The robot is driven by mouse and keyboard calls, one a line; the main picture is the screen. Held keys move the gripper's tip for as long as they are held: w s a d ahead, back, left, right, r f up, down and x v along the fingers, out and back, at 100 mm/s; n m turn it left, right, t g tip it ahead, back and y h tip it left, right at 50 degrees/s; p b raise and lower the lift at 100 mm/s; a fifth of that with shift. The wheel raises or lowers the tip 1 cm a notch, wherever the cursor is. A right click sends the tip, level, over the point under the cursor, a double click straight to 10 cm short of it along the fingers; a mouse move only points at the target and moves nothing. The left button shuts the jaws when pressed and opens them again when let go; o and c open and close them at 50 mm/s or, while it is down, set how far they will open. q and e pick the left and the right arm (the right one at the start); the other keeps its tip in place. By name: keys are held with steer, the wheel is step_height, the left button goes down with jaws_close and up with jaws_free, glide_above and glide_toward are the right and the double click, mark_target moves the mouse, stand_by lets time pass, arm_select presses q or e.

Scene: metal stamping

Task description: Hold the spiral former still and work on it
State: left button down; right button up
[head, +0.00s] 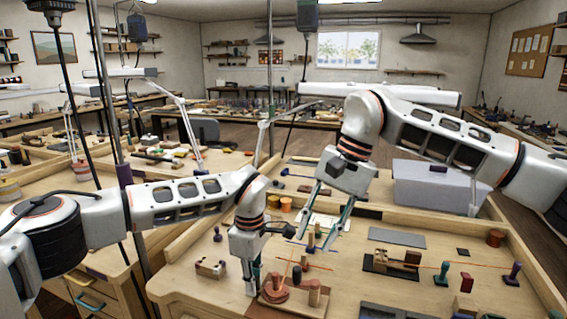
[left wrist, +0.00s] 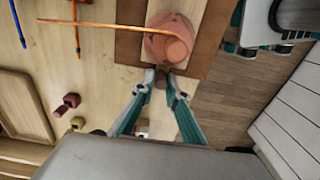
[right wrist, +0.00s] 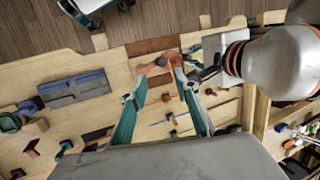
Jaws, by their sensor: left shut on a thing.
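The spiral former, a round copper-red piece (head: 273,289), sits on a brown mat at the front of the bench. It also shows in the left wrist view (left wrist: 168,40) and the right wrist view (right wrist: 152,68). My left gripper (head: 251,284) is down at its left side. In the left wrist view my left gripper (left wrist: 162,78) has its fingertips close together on a small brown part at the former's edge. My right gripper (head: 317,240) is raised behind and right of the former, fingers wide apart and empty. It also shows open in the right wrist view (right wrist: 160,86).
Handled tools stand around the bench, such as a teal one (head: 442,273) and a purple one (head: 513,273). A brown wooden holder (head: 388,263) and a grey plate (head: 397,236) lie to the right. A grey bin (head: 432,187) stands behind. Raised wooden edging borders the bench.

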mark_target(301, 268)
steer(key=shift+x, duration=4.55)
jaws_close()
